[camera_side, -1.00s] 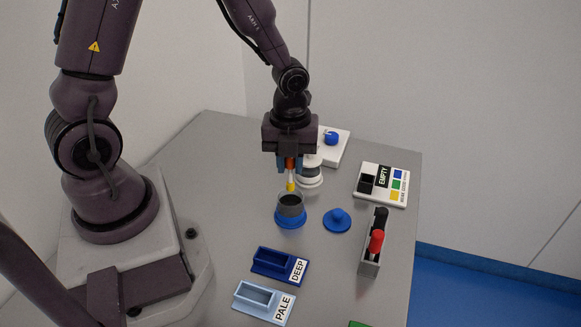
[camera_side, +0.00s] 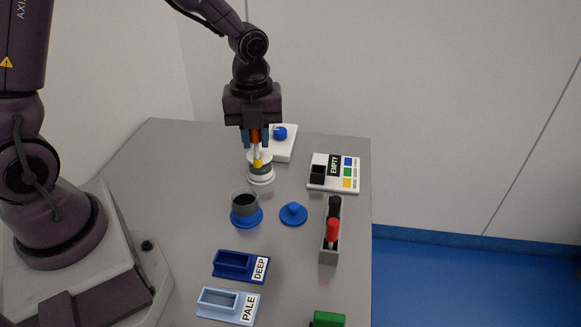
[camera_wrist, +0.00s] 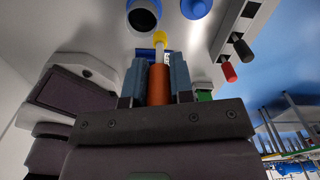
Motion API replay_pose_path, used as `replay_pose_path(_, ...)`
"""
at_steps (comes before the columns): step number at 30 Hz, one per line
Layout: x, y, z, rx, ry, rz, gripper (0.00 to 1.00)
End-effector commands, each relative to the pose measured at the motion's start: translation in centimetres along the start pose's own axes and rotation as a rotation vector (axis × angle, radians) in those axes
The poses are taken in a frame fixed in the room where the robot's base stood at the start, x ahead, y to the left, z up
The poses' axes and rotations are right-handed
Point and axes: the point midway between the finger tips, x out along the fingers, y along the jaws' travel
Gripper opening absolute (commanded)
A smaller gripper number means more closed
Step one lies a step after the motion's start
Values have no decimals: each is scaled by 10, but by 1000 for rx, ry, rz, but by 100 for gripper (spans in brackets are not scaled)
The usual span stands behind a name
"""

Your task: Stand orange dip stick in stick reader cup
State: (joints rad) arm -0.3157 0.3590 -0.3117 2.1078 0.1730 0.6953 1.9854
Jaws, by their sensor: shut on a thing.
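The orange dip stick (camera_side: 256,136) hangs upright in my gripper (camera_side: 256,142), orange handle up, pale stem and yellow tip down. In the wrist view the orange handle (camera_wrist: 159,86) sits between the blue fingers of my gripper (camera_wrist: 159,80), which are shut on it. The tip is in the air, above and behind the clear tub of dark contents (camera_side: 245,204) in the side view, in front of a white round stand.
A blue knobbed lid (camera_side: 293,214) lies right of the tub. A grey rack (camera_side: 329,256) holds a red stick (camera_side: 332,231) and a black one. DEEP (camera_side: 240,266) and PALE (camera_side: 228,304) carriers stand in front. A white box with a blue knob (camera_side: 280,132) is behind.

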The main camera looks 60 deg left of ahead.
Motion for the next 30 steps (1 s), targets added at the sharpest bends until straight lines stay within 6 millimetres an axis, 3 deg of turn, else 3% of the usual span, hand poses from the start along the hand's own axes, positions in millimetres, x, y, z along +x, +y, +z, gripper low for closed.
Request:
replay_pose_path(5, -8, -25, 9, 0, 4, 1, 0)
replay_pose_path(16, 33, -97, 53, 0, 5, 4, 0)
replay_pose_path(22, 69, -121, 68, 0, 4, 4, 0)
replay_pose_path(30, 85, -133, 76, 0, 3, 2, 0)
